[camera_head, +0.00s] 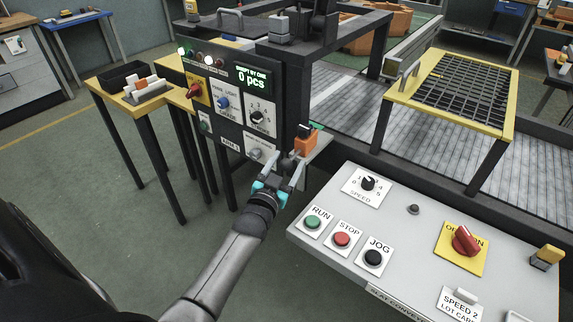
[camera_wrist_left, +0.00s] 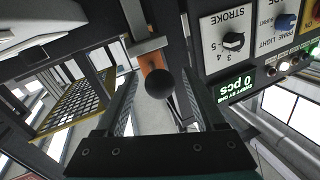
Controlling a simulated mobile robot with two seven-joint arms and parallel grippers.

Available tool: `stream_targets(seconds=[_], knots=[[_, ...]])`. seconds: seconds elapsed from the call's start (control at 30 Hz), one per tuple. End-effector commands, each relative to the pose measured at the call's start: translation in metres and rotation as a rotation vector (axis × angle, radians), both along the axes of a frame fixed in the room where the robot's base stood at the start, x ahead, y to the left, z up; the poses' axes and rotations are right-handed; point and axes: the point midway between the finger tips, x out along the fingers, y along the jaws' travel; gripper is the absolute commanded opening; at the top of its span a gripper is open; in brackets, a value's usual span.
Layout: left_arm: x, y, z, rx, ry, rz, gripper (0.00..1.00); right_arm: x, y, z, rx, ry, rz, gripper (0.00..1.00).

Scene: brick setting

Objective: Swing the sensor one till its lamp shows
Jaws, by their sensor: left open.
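An orange block (camera_head: 306,141), which looks like a sensor, is at the right side of the black control panel, by its lower corner. A small green part shows above it, and I cannot tell whether a lamp is lit. In the left wrist view the orange body (camera_wrist_left: 158,82) is under a grey bracket, with a round black knob (camera_wrist_left: 160,83) in front. My left gripper (camera_head: 287,160) is open just below and left of the block. Its fingers (camera_wrist_left: 160,95) stand on either side of the knob; contact is not clear. My right gripper is out of view.
The black panel (camera_head: 235,110) has dials, a "0 pcs" display (camera_head: 250,78) and small lamps. A grey desk (camera_head: 410,245) with run, stop and jog buttons stands at the right. A yellow-framed grid table (camera_head: 490,128) is behind it. Open floor (camera_head: 140,235) lies left.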

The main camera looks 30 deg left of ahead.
Motion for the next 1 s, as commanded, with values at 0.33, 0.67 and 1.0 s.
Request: stream_targets(seconds=[0.33, 0.67, 1.0], knots=[[-0.0002, -0.0001, 0.0004, 0.0, -0.001, 0.0, 0.5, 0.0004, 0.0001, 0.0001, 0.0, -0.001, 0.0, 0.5], [-0.0003, -0.0001, 0.0003, 0.0, -0.001, 0.0, 0.12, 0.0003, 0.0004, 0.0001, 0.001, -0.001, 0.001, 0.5], [-0.0004, -0.0002, 0.0003, 0.0, -0.001, 0.0, 0.0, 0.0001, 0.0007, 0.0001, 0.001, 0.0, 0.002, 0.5]])
